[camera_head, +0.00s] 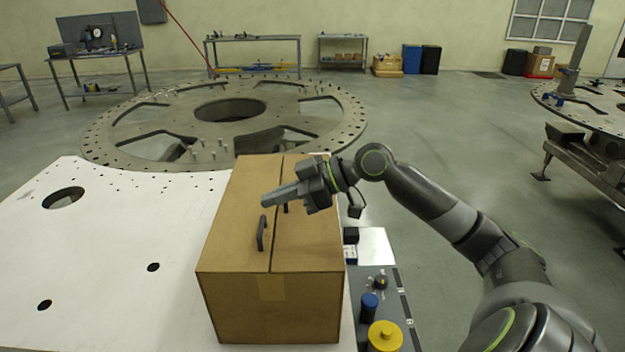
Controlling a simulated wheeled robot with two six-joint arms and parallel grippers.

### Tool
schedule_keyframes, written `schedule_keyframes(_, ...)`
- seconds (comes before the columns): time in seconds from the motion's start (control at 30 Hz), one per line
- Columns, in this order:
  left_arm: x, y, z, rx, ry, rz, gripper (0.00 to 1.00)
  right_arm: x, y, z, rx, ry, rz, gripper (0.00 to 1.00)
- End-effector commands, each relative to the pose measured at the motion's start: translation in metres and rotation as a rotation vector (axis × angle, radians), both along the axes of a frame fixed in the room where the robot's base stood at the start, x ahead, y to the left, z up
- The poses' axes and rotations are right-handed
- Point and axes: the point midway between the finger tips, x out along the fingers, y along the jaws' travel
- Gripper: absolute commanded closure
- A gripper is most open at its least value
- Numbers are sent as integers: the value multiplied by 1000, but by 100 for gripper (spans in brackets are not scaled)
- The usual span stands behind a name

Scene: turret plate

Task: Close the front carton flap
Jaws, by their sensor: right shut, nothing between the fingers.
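The brown cardboard carton (225,215) stands upright on the white plate in the middle of the view. Its top looks flat and covered, with a seam running from its front edge to its back. A dark handle (262,233) stands on the left panel beside the seam. A second dark piece shows partly behind my gripper. I cannot tell which panel is the front flap. My right gripper (268,199) is shut and empty above the carton top, pointing left. Whether it touches the cardboard is unclear. My left gripper is not in view.
The white plate (110,255) with holes spreads to the left. A control panel with a blue knob (370,306) and a yellow button (385,336) is close on the carton's right. A large grey turret ring (110,140) lies behind. Open floor is at right.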

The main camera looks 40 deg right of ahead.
Motion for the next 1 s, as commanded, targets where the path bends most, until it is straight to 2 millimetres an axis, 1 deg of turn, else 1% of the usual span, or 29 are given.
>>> schedule_keyframes(0.03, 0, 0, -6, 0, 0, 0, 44, -3, -4, -1, -6, 0, -2, 100)
schedule_keyframes(0.6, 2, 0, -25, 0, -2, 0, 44, -30, -40, 22, -5, 2, -4, 100)
schedule_keyframes(0.8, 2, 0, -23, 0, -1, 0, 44, -39, -48, 28, -2, 3, 7, 100)
schedule_keyframes(1.0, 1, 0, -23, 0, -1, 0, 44, -43, -54, 32, 0, 1, 4, 100)
